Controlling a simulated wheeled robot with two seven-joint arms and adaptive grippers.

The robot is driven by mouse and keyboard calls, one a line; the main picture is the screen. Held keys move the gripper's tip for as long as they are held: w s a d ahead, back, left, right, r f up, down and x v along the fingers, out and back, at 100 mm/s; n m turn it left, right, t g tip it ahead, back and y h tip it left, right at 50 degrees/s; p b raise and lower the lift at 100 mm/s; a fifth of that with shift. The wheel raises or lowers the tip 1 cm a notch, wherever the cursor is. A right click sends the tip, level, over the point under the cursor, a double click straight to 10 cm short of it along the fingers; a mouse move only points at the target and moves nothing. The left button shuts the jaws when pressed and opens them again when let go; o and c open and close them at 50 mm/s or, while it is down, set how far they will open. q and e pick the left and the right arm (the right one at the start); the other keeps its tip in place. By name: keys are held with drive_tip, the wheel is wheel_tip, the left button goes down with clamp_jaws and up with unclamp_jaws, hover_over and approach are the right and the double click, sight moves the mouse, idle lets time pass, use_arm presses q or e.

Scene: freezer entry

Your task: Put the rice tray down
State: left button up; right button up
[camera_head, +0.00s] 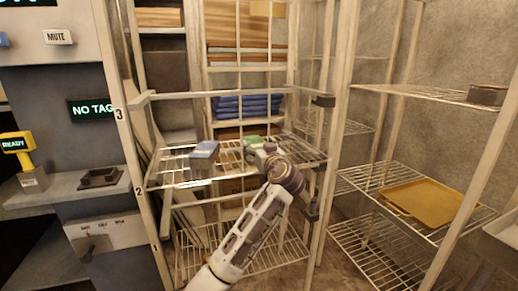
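My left arm reaches in from the bottom, and its gripper (259,149) is over the middle wire shelf (225,178) of the rack behind the frame. A small green item (249,140) shows just beyond the gripper and is partly hidden by it. I cannot tell whether they touch or whether the fingers are open or shut. A blue-grey box or tray (204,151) is on the same shelf, to the left of the gripper. No label shows which thing is the rice tray. My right gripper is not in view.
A yellow tray (425,202) lies on the right rack's middle shelf, and a small metal tin (487,95) on its upper shelf. Blue folded packs (247,105) lie behind the rack. Upright posts and a front rail (230,93) border the shelf. A "READY" scanner (17,143) is at left.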

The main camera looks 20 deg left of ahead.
use_arm(q)
drive_tip(key=shift+r, duration=0.15)
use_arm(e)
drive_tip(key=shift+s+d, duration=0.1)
use_arm(q)
drive_tip(key=shift+s+d, duration=0.4)
drive_tip(key=shift+s, duration=0.1)
drive_tip(key=p+v, duration=0.1)
drive_tip(key=v, duration=0.9)
drive_tip(key=shift+s+d+p, duration=0.2)
drive_tip(key=shift+s+p, duration=0.1)
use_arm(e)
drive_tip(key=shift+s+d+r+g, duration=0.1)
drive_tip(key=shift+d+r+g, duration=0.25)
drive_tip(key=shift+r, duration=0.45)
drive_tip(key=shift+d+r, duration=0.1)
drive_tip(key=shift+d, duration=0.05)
